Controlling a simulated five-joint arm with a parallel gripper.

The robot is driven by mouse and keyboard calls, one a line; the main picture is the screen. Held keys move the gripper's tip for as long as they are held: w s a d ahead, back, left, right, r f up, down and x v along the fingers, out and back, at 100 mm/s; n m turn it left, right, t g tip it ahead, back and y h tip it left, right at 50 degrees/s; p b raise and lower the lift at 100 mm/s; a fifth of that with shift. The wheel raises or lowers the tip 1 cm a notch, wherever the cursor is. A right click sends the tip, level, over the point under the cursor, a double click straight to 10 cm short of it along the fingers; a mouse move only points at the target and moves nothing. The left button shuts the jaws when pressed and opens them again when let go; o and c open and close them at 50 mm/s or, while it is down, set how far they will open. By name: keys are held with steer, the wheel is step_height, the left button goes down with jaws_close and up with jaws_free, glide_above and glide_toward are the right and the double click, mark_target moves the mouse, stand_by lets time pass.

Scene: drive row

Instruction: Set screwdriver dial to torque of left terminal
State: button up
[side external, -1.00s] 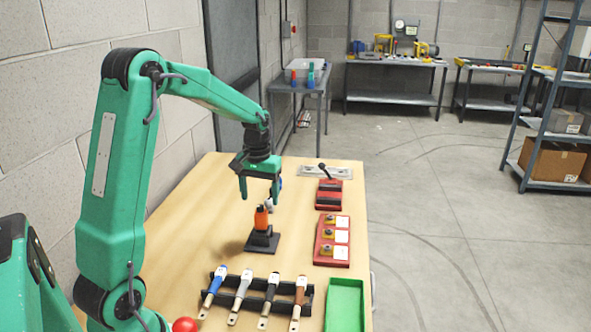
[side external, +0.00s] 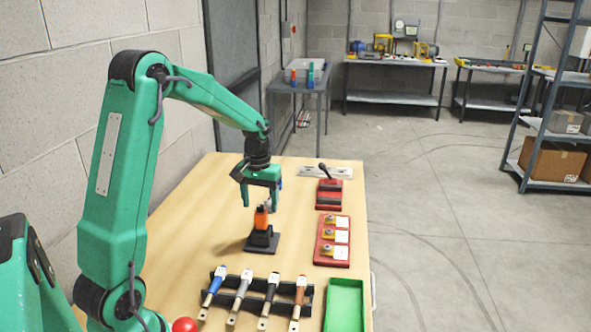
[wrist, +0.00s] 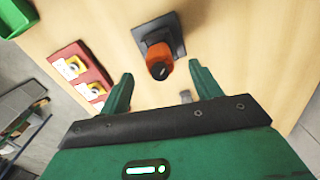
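The orange screwdriver (side external: 262,217) stands upright in a black stand (side external: 262,240) on the wooden table. In the wrist view its dark top with a small white mark (wrist: 160,70) lies just beyond the fingertips, and the stand (wrist: 150,30) is behind it. My gripper (side external: 260,202) is open and empty, its fingers just above the screwdriver and apart from it. In the wrist view my gripper (wrist: 160,78) has its fingers to either side of the dial end. The red terminal block (side external: 332,240) stands right of the screwdriver, with several yellow terminals and white labels; the label text is too small to read.
A rack with several handled tools (side external: 257,296) and a green tray (side external: 344,305) are at the front. A red block with a black lever (side external: 329,192) and a grey plate (side external: 325,172) are at the back right. The left table is clear.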

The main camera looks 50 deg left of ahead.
mark_target(261, 206)
steer(key=c, duration=1.2)
steer(key=shift+o, duration=0.2)
steer(key=m, duration=0.7)
steer(key=o, duration=1.4)
steer(key=shift+m, duration=0.3)
steer(key=shift+r, duration=0.1)
steer(key=shift+r, duration=3.4)
steer(key=shift+d+r, duration=0.1)
